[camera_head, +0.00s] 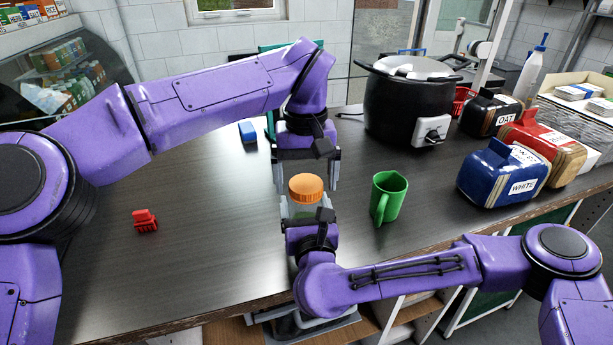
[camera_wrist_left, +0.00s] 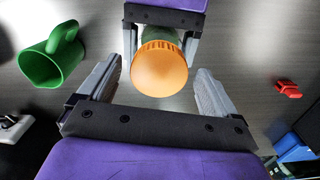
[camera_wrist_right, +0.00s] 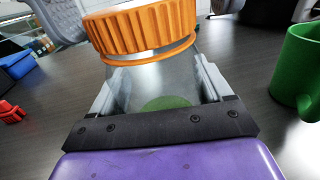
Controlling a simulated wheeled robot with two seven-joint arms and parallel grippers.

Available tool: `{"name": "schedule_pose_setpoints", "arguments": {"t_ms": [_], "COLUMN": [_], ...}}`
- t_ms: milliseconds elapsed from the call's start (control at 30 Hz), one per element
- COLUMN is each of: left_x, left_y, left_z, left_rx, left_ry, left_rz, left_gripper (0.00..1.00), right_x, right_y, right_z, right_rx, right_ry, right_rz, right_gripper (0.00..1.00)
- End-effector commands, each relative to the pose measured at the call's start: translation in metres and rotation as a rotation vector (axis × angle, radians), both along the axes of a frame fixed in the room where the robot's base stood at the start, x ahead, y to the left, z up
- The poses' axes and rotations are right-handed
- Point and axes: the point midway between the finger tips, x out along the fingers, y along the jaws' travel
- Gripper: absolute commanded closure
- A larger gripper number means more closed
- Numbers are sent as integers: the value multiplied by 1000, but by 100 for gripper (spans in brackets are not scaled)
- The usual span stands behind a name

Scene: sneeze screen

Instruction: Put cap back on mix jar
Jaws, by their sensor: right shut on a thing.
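The mix jar (camera_head: 303,208) is a clear jar with something green inside. It stands upright in my right gripper (camera_head: 308,213), whose fingers are shut on its sides. The ribbed orange cap (camera_head: 306,186) sits at the jar's mouth. In the right wrist view the cap (camera_wrist_right: 143,28) has a thin orange ring under it; I cannot tell whether it is screwed tight. My left gripper (camera_head: 307,176) is open just above the cap and points down. In the left wrist view the cap (camera_wrist_left: 160,68) lies between and beyond its spread fingers, with no visible contact.
A green mug (camera_head: 389,198) stands right of the jar. A black cooker (camera_head: 405,105) and blue (camera_head: 503,172) and red (camera_head: 545,143) containers stand farther right. A small red object (camera_head: 145,221) and a blue block (camera_head: 248,132) lie left. The table's left front is clear.

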Motion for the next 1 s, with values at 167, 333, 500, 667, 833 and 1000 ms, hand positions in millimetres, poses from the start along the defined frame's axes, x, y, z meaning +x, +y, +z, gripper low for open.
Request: {"name": "schedule_pose_setpoints", "arguments": {"t_ms": [167, 333, 500, 667, 833, 1000], "left_x": [0, 0, 0, 0, -2, 2], "left_y": [0, -1, -1, 0, -3, -2], "left_z": [6, 30, 44, 45, 49, 58], "left_rx": [0, 0, 0, 0, 11, 28], "left_ry": [-1, -2, 1, 2, -14, -41], "left_rz": [2, 3, 0, 1, -3, 322], "left_gripper": [8, 8, 8, 8, 12, 12], "right_x": [0, 0, 0, 0, 0, 0], "right_y": [0, 0, 0, 0, 0, 0], "right_z": [0, 0, 0, 0, 0, 0], "right_rx": [0, 0, 0, 0, 0, 0], "right_ry": [1, 1, 1, 1, 0, 1], "right_rz": [0, 0, 0, 0, 0, 0], "right_gripper": [100, 100, 100, 100, 100, 100]}}
